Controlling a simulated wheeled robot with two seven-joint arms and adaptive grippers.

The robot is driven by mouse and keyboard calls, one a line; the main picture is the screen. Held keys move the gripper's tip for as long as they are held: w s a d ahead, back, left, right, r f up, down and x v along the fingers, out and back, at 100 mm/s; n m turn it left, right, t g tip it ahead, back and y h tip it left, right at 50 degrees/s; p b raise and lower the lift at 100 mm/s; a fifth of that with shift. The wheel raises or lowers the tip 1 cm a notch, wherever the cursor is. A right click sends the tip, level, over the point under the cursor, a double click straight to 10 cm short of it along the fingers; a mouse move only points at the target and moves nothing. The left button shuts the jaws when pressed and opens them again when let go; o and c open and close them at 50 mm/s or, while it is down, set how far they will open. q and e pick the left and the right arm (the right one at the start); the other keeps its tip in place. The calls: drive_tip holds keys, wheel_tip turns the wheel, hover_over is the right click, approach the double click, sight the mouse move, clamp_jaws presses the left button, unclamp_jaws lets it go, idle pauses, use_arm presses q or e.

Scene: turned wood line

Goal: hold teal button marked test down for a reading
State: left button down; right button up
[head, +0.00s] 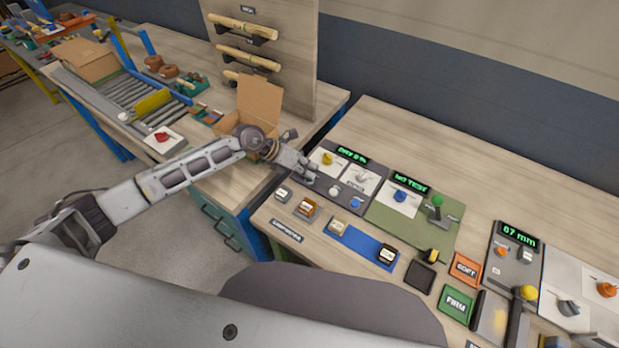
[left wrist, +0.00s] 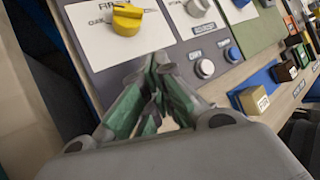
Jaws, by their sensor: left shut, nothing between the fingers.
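My left gripper (head: 310,178) is shut with nothing between its fingers, its tips over the left part of the grey meter panel (head: 348,210). I cannot make out a teal button marked test; the fingers cover the part of the panel to the left of the white button. Whether the tips touch the panel I cannot tell. My right gripper is not in view.
A yellow knob (left wrist: 127,20) and a grey knob (left wrist: 197,7) stand above the buttons. A green panel (head: 418,222) with a blue knob and green lever lies to the right. Small wooden blocks (head: 307,208) lie in front. A cardboard box (head: 258,105) stands behind the gripper.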

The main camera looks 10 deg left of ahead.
use_arm(q)
drive_tip(key=shift+r+p, duration=0.5)
drive_tip(key=shift+r, duration=0.25)
drive_tip(key=shift+r+p, duration=1.7)
drive_tip(key=shift+r, duration=0.85)
drive_tip(key=shift+a+f, duration=0.1)
